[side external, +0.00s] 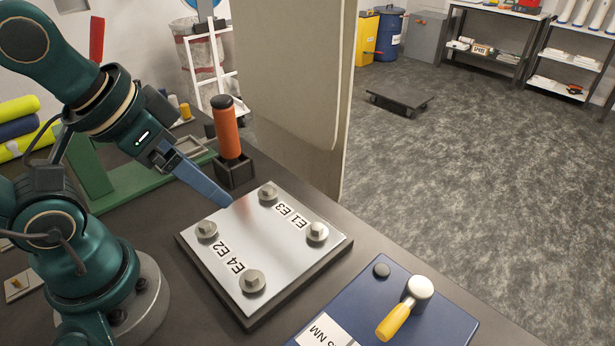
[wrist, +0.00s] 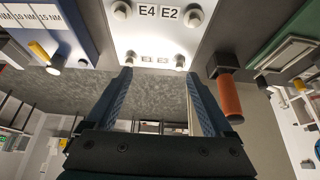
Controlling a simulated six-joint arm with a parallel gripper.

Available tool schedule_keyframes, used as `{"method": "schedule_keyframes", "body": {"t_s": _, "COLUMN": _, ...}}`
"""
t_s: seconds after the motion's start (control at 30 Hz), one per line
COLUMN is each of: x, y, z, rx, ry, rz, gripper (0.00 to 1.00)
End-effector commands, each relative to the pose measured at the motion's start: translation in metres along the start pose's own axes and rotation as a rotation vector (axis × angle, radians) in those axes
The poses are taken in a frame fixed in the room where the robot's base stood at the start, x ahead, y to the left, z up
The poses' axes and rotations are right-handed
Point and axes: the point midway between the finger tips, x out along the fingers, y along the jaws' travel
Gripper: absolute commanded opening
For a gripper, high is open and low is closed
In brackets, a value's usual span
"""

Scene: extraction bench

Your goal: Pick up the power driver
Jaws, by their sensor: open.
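The power driver (side external: 227,132) appears to be the orange cylinder with a black top. It stands upright in a small black holder (side external: 235,171) behind the metal plate. In the wrist view the driver (wrist: 229,98) is to the right of my right-hand finger, outside the jaws.
A metal plate (side external: 248,235) with several bolts, labelled E1 to E4, lies in front. A blue panel (side external: 440,325) with a yellow-handled lever (side external: 397,315) is at the front right. A green stand (side external: 130,187) is at the left. A beige pillar (side external: 295,90) rises behind the driver.

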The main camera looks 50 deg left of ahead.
Motion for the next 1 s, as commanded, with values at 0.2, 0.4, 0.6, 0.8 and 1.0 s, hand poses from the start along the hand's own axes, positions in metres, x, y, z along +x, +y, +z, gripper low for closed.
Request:
{"method": "schedule_keyframes", "body": {"t_s": 0.2, "x": -0.005, "y": 0.000, "z": -0.003, "rx": 0.000, "ry": 0.003, "rz": 0.000, "gripper": 0.86}}
{"method": "schedule_keyframes", "body": {"t_s": 0.4, "x": -0.032, "y": 0.000, "z": -0.019, "rx": 0.000, "ry": 0.007, "rz": 0.000, "gripper": 0.86}}
{"method": "schedule_keyframes", "body": {"t_s": 0.6, "x": -0.048, "y": -0.008, "z": -0.042, "rx": -0.043, "ry": -0.039, "rz": -0.021, "gripper": 0.86}}
{"method": "schedule_keyframes", "body": {"t_s": 0.8, "x": -0.050, "y": -0.026, "z": -0.075, "rx": -0.125, "ry": -0.113, "rz": -0.055, "gripper": 0.86}}
{"method": "schedule_keyframes", "body": {"t_s": 1.0, "x": -0.042, "y": -0.058, "z": -0.113, "rx": -0.241, "ry": -0.214, "rz": -0.093, "gripper": 0.86}}
